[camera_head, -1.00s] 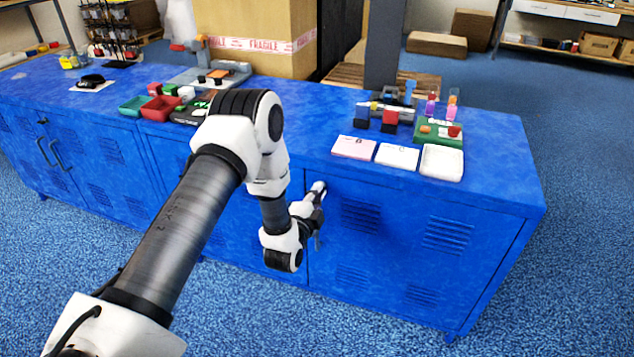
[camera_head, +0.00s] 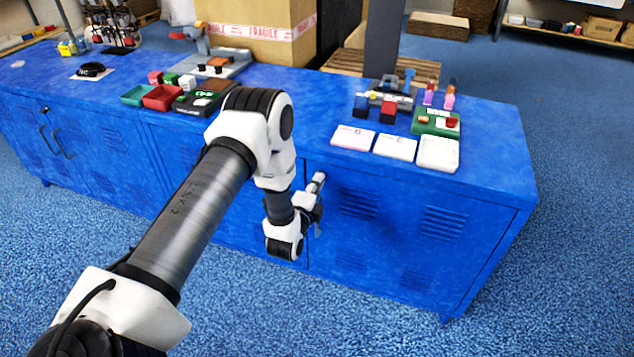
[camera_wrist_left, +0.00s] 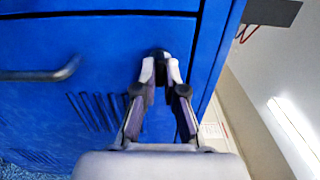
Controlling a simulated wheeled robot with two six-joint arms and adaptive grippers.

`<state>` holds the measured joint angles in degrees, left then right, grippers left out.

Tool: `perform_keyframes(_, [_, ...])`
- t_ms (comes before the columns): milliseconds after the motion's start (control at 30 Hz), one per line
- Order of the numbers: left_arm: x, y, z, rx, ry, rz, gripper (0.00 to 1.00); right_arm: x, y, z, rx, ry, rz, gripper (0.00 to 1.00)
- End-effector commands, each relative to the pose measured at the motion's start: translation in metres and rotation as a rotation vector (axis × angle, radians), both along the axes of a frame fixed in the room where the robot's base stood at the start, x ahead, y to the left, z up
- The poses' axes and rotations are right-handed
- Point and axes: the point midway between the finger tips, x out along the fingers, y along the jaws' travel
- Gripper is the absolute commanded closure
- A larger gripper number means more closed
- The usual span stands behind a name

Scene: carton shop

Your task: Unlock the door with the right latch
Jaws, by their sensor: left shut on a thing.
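The right latch (camera_wrist_left: 160,53) is a small dark knob on a blue metal cabinet door (camera_wrist_left: 115,60), near the door's edge. My left gripper (camera_wrist_left: 161,70) is shut on it, with its two fingertips on either side. Most of the latch is hidden between the fingertips. In the head view my left gripper (camera_head: 318,183) is at the upper left corner of the right cabinet door (camera_head: 400,235), just below the top. The latch itself is hidden there. My right gripper is not in view.
A grey bar handle (camera_wrist_left: 40,75) sits on the door beside the latch. The blue cabinet top (camera_head: 300,110) bears trays, cards and small parts. A left latch (camera_head: 46,110) is on the far-left doors. Blue floor (camera_head: 560,270) is clear in front and at right.

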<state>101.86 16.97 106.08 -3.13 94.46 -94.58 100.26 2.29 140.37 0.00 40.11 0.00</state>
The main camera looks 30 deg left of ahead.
Motion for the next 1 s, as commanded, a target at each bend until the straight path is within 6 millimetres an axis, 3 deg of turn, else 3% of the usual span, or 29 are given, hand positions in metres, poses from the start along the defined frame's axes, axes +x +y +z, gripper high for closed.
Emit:
perform_keyframes(33, [0.003,0.0,0.005,0.004,-0.012,0.0,1.0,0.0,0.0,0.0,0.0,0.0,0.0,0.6])
perform_keyframes(100, [0.003,0.0,0.005,0.003,-0.013,0.0,0.73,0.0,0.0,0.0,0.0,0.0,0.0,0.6])
perform_keyframes(133, [0.003,0.0,0.005,0.003,-0.013,0.0,0.66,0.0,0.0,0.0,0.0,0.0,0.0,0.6])
perform_keyframes(500, [-0.002,-0.001,0.001,0.001,-0.003,0.0,0.66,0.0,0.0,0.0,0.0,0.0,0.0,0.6])
perform_keyframes(800, [-0.055,-0.014,0.0,0.0,-0.002,-0.001,0.66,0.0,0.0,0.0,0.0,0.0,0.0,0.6])
perform_keyframes(1000, [-0.07,-0.018,0.001,0.001,-0.005,-0.001,0.66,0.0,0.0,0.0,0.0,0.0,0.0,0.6])
